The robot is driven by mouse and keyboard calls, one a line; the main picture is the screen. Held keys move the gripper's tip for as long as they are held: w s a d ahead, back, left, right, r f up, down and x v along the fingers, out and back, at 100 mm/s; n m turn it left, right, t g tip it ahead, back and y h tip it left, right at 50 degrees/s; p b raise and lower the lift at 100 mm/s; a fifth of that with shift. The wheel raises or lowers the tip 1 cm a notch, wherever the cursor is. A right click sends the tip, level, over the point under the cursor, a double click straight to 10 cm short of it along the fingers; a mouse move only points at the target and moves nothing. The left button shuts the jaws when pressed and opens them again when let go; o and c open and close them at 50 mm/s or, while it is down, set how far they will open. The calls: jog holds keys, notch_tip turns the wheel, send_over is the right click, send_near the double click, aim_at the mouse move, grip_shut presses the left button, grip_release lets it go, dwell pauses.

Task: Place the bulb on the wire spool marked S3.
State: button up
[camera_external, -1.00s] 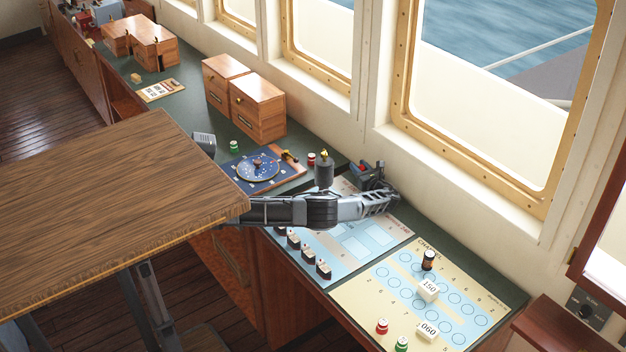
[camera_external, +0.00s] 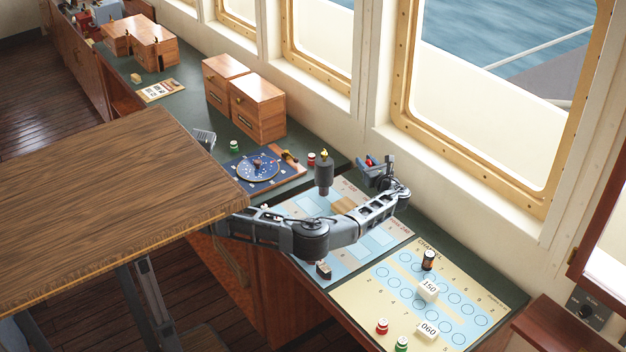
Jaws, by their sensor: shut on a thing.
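My arm reaches over the counter from the left, and its wrist bends back by the window wall. My gripper (camera_external: 376,171) is at that end, dark and small, with red and blue bits beside it. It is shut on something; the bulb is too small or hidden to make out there. Small spool-like pieces stand about: a green one (camera_external: 235,146) and a red one (camera_external: 311,159) farther back, a dark one (camera_external: 429,261) on the cream chart, and a red one (camera_external: 383,326) and a green one (camera_external: 402,344) at the front. I cannot read S3 on any.
White blocks marked 150 (camera_external: 428,292) and 060 (camera_external: 428,331) are on the cream chart (camera_external: 375,287). Wooden boxes (camera_external: 258,106) stand behind. The wooden tabletop (camera_external: 110,200) fills the left.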

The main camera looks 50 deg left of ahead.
jog(key=s+d+r+m+t+h+p, duration=0.2)
jog(key=d+m+t+h+p, duration=0.3)
jog(key=d, duration=0.7)
jog(key=s+d+r+m+t+h+p, duration=0.15)
jog(key=d+m+t+p, duration=0.4)
jog(key=d, duration=0.65)
jog(key=s+d+r+m+t+h+p, duration=0.2)
jog(key=s+d+m+h+p, duration=0.15)
jog(key=s+d+h, duration=0.45)
jog(key=s+d+r+m+t+h+p, duration=0.2)
jog(key=s+d+h+p, duration=0.15)
jog(key=d, duration=0.75)
jog(key=p, duration=0.2)
send_over(433, 252)
jog(key=shift+h, duration=0.3)
notch_tip(433, 252, down, 7)
jog(key=shift+f, duration=0.1)
jog(key=shift+w+f, duration=0.1)
jog(key=shift+f, duration=1.95)
jog(key=shift+b, duration=0.3)
jog(key=shift+f, duration=0.2)
jog(key=o, duration=1)
jog(key=shift+r, duration=0.1)
